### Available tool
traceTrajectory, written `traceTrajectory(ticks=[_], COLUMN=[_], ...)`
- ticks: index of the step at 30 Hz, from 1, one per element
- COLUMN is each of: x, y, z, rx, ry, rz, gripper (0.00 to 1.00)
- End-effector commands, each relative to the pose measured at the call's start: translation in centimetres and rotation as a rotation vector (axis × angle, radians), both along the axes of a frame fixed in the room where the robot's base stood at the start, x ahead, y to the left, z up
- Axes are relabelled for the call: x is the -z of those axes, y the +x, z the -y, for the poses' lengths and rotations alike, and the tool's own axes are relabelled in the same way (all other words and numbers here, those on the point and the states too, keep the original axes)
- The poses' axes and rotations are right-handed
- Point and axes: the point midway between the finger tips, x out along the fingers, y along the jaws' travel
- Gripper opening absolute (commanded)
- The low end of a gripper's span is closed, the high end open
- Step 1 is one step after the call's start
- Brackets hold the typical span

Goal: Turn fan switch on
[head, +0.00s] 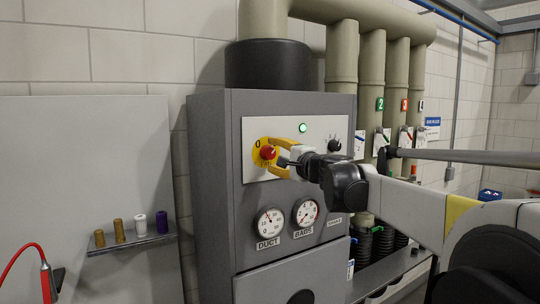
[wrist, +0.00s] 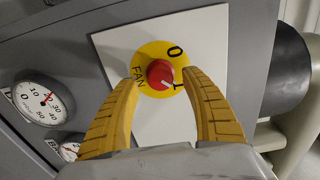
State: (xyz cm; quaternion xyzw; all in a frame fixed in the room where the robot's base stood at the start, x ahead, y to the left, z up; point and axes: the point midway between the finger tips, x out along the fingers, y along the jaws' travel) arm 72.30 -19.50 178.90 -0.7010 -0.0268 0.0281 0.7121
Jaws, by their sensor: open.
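The fan switch is a red knob (head: 268,152) on a yellow round plate on the light panel of a grey cabinet. In the wrist view the red knob (wrist: 160,74) sits on the yellow plate (wrist: 150,52), marked FAN, O and I. My gripper (head: 284,158) is in front of the panel at the knob. In the wrist view its two yellow fingers (wrist: 165,82) are spread, one on each side of the knob, with a visible gap to it. Their exact distance from the panel is hard to tell.
A green lamp (head: 303,128) is lit on the panel, with a small black knob (head: 334,146) to its right. Gauges labelled DUCT (head: 270,222) and BAGS (head: 306,212) sit below. A small shelf (head: 130,244) with several spools is at left. Pipes rise behind at right.

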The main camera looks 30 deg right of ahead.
Motion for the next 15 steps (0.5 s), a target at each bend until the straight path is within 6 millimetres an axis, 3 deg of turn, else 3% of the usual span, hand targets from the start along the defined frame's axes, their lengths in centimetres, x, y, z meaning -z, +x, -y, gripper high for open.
traceTrajectory(ticks=[9, 15], x=[0.0, 0.0], y=[-7.0, -9.0], z=[0.5, 0.7], rx=[0.001, -0.001], ry=[0.000, 0.000], rz=[0.000, 0.000], gripper=[0.55, 0.55])
